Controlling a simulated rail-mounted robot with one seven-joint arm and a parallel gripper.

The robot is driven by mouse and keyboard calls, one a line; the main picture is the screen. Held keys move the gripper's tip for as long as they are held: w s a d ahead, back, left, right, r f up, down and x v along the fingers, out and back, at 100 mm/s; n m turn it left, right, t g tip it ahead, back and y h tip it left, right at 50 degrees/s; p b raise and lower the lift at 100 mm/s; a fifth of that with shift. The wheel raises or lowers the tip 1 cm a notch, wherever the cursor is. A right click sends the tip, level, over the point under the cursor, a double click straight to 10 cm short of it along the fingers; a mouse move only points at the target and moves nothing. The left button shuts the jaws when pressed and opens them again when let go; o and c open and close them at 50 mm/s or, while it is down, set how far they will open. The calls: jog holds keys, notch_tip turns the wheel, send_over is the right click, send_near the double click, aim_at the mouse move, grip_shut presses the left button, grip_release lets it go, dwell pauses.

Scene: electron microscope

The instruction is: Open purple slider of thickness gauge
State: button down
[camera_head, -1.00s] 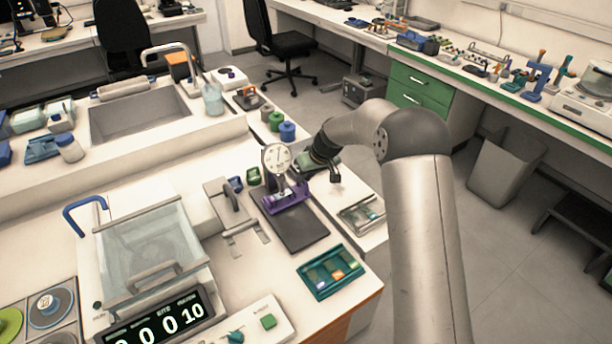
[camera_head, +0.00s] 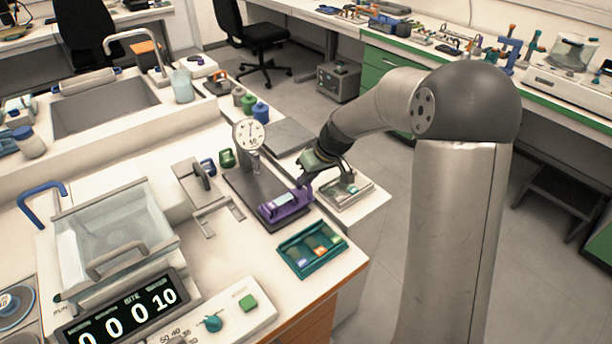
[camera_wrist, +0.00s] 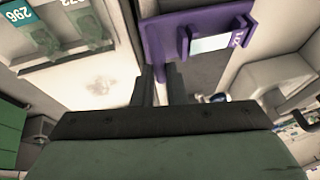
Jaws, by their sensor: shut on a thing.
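The thickness gauge has a round white dial (camera_head: 250,134) on a post at the far end of a dark base plate (camera_head: 245,186). The purple slider (camera_head: 287,206) sits at the near end of that plate, well away from the dial. My gripper (camera_head: 304,182) is at the slider's right side, shut on it. In the wrist view the two dark fingers (camera_wrist: 163,72) are close together at the purple slider (camera_wrist: 209,22), which has a pale labelled window. The fingertips' exact contact is partly hidden.
A teal tray (camera_head: 312,248) with small coloured items lies in front of the gauge. A clear-lidded tray (camera_head: 345,190) is right of it, near the bench edge. A grey bracket (camera_head: 203,190) and a glass-lidded instrument (camera_head: 112,240) stand left.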

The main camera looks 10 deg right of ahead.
jog(key=c, duration=1.5)
grip_release()
jog(key=shift+o, duration=0.2)
jog(key=v, duration=1.7)
jog(key=shift+r, duration=0.2)
jog(key=shift+s, duration=0.1)
jog(key=s+f+m+g+h+p, duration=0.1)
jog(key=s+f+m+h+p, duration=0.1)
jog(key=s, duration=1.2)
jog(key=s+f+m+g+h+p, duration=0.1)
jog(key=s+f+m+h+p, duration=0.1)
jog(key=s, duration=1.2)
jog(key=shift+s+a+m+p, duration=0.25)
jog(key=shift+m+p, duration=0.35)
jog(key=shift+p, duration=0.45)
